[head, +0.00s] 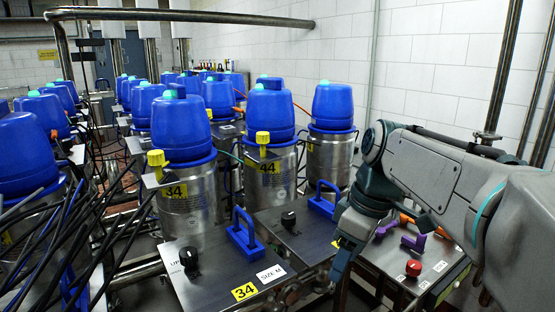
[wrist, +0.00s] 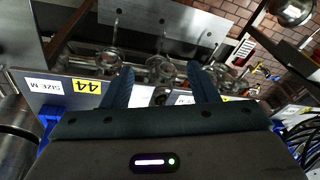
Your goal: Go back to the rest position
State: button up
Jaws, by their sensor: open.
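In the head view my arm reaches in from the right, and the gripper end (head: 345,240) hangs low beside the metal control panels. The fingertips are hard to make out there. A panel labelled 34 (head: 215,268) with a black knob (head: 189,258) and a blue handle (head: 244,236) lies to the left of the gripper. Another panel with a black knob (head: 288,219) and a blue handle (head: 325,200) lies just left of it.
Steel tanks with blue caps (head: 180,125) stand in rows, with yellow valves (head: 263,142) on some. A panel at right carries a red knob (head: 413,268) and purple handles (head: 413,243), close to my arm. Black cables (head: 75,225) hang at left. Pipes (head: 500,75) stand at right.

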jog(key=s+d+f+m+t+h, duration=0.2)
jog(key=s+f+m, duration=0.7)
jog(key=f, duration=0.5)
jog(key=shift+s+d+m+t+h, duration=0.35)
jog(key=shift+d+m, duration=0.2)
jog(key=shift+m, duration=0.45)
dwell(1.2)
